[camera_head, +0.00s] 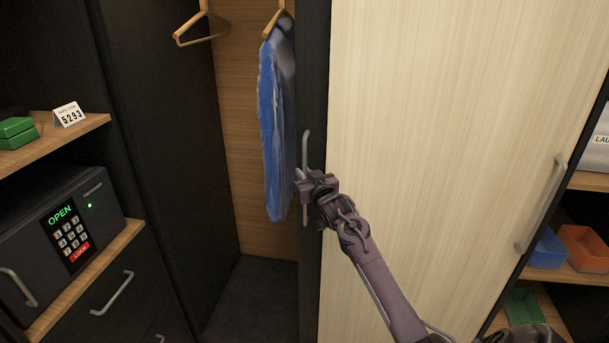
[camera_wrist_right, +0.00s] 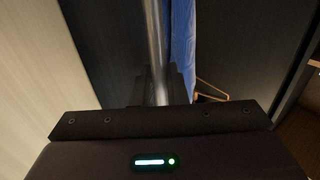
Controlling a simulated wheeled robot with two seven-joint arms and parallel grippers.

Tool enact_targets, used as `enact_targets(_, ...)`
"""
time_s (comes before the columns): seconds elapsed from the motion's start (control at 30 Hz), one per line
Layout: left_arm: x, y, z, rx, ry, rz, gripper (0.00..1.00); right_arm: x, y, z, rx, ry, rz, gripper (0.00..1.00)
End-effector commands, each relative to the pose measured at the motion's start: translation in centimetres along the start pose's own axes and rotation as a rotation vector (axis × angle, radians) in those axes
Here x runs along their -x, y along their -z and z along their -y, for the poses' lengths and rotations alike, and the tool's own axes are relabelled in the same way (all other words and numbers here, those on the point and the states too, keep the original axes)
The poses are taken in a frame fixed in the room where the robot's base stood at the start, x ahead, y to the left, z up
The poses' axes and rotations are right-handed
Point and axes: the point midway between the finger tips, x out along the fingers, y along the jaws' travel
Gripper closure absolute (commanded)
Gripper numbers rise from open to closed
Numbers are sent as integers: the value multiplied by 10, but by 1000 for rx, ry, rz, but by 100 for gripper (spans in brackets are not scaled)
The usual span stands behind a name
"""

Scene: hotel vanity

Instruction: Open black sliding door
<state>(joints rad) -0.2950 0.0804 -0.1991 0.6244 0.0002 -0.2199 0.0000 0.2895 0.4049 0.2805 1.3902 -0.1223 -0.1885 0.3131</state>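The black sliding door (camera_head: 312,75) shows as a narrow dark strip beside the pale wood door (camera_head: 450,120), which hides the rest of it. Left of the strip, the closet stands open. The black door has a vertical metal handle (camera_head: 306,146), also seen in the right wrist view (camera_wrist_right: 155,40). My right gripper (camera_head: 302,187) is at the lower half of this handle. In the right wrist view its fingers (camera_wrist_right: 158,88) lie close on both sides of the bar and appear shut on it. My left gripper is not in view.
A blue garment (camera_head: 274,120) and an empty hanger (camera_head: 200,28) hang in the closet. At left are a safe (camera_head: 70,235) reading OPEN and a shelf with a number card (camera_head: 69,115). The pale door has its own handle (camera_head: 541,205). Shelves with bins (camera_head: 585,247) stand at right.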

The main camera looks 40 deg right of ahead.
Motion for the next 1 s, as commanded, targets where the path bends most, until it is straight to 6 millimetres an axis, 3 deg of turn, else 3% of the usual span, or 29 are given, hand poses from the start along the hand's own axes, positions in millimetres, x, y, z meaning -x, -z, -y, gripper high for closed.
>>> enact_targets(0.43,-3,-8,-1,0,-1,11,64,7,-2,0,1,0,1,83)
enact_targets(0.8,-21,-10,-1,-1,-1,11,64,60,-4,0,1,-1,1,83)
enact_targets(1.0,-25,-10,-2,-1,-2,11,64,76,-2,0,0,-1,1,83)
